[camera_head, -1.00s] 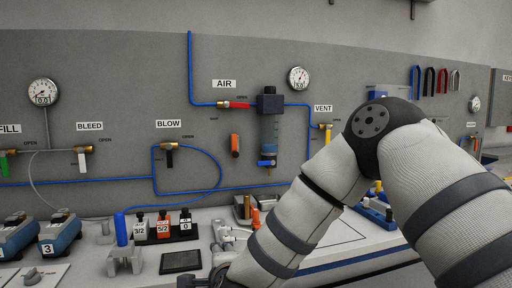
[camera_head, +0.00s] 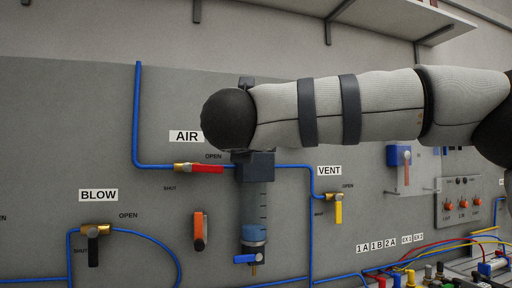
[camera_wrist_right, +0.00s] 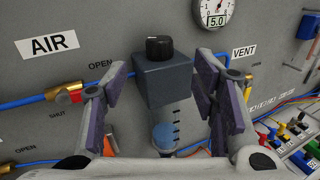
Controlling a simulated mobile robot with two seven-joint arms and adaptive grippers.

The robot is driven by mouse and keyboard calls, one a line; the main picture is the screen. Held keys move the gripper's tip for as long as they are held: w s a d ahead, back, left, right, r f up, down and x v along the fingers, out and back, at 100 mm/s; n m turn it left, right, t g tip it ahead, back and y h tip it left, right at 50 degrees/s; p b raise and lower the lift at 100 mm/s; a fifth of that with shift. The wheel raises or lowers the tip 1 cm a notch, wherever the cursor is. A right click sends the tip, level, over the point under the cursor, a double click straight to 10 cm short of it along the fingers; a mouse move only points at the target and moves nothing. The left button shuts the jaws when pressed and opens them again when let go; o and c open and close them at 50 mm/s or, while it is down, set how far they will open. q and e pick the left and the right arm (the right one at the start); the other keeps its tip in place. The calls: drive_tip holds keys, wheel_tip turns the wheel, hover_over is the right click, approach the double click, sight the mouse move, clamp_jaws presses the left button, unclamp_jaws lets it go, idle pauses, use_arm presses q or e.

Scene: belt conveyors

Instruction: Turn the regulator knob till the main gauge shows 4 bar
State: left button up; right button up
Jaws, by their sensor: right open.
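The regulator knob (camera_wrist_right: 159,47) is black and sits on top of the dark grey regulator block (camera_wrist_right: 162,80) in the right wrist view. My right gripper (camera_wrist_right: 160,68) is open, with its fingers on either side of the block and visibly apart from the knob. The main gauge (camera_wrist_right: 211,14) at the top right reads 5.0 on its small display; its top is cut off. In the head view, the regulator block (camera_head: 254,165) shows below my right arm, which hides the knob and gauge. My left gripper is not in view.
The AIR valve (camera_head: 198,168) with a red handle is left of the regulator. The VENT valve (camera_head: 335,200) with a yellow handle is to the right. Blue tubing (camera_head: 137,110) runs along the panel. A shelf (camera_head: 400,22) is above.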

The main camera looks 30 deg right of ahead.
drive_tip(key=x, duration=1)
drive_tip(key=shift+w+d+r, duration=0.15)
drive_tip(key=shift+w+d, duration=0.15)
drive_tip(key=shift+c, duration=0.6)
drive_tip(key=c, duration=1.1)
